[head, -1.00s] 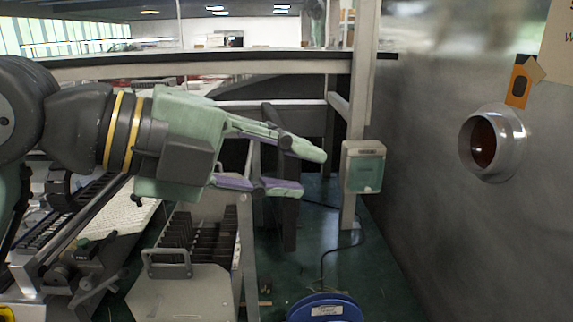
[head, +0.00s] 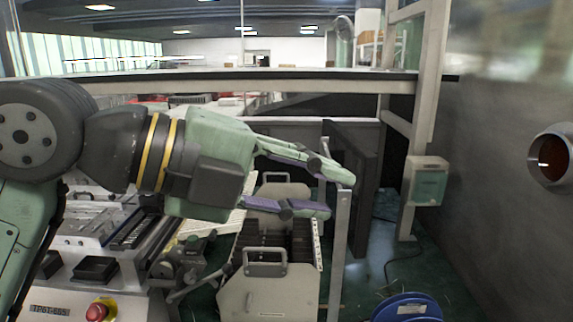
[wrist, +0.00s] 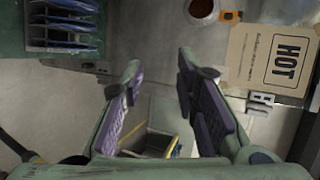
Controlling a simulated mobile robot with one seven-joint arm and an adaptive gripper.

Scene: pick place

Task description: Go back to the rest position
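My gripper (head: 340,195) stretches to the right across the middle of the head view, with its green fingers and purple pads spread apart. Nothing is between the fingers. In the wrist view my gripper (wrist: 155,75) also shows open and empty, its two fingertips well apart in front of a grey surface. No object is held.
A grey wall with a round metal port (head: 551,160) stands at the right. A small grey-green box (head: 426,182) hangs on a pale post. Machinery with a red button (head: 97,312) is at lower left. A blue reel (head: 408,308) lies on the floor. The wrist view shows a HOT sign (wrist: 288,60).

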